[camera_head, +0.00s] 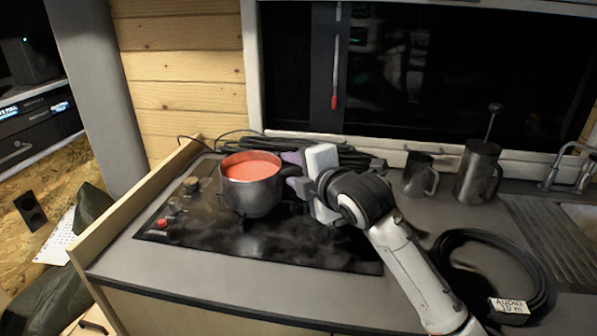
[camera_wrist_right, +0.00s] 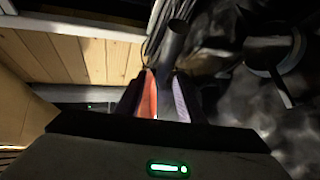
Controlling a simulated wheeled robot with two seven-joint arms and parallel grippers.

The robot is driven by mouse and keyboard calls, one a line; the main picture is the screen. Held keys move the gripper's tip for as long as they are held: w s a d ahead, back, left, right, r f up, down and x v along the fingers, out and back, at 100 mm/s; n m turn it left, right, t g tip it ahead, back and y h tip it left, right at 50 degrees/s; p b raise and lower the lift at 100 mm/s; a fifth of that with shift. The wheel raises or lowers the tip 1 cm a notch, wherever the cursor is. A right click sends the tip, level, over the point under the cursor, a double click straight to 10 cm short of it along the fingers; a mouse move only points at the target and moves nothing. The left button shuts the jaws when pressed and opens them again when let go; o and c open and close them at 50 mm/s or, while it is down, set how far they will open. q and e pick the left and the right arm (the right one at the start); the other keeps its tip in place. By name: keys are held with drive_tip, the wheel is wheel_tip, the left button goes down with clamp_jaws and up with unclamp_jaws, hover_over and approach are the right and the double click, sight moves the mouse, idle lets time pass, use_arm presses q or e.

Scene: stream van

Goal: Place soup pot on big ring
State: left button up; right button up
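The soup pot (camera_head: 247,199) is a dark metal pot full of red soup, on the left part of the black hob in the head view. Its dark handle points right, toward my right gripper (camera_head: 294,174). The gripper's fingers are apart at the handle, and a lilac inner pad shows. In the right wrist view, the two fingers (camera_wrist_right: 165,98) stand apart with a dark grey bar between them; contact cannot be told. The big ring cannot be made out clearly; the pot and my arm cover part of the hob. My left gripper is not in view.
The black hob (camera_head: 330,255) has knobs at its left end. Cables lie behind it. A mug (camera_head: 416,178) and a tall metal jug (camera_head: 477,172) stand to the right. A coiled black cable (camera_head: 530,265) lies at the front right, near the sink.

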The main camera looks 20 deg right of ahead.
drive_tip(key=v, duration=1.2)
idle(2.0)
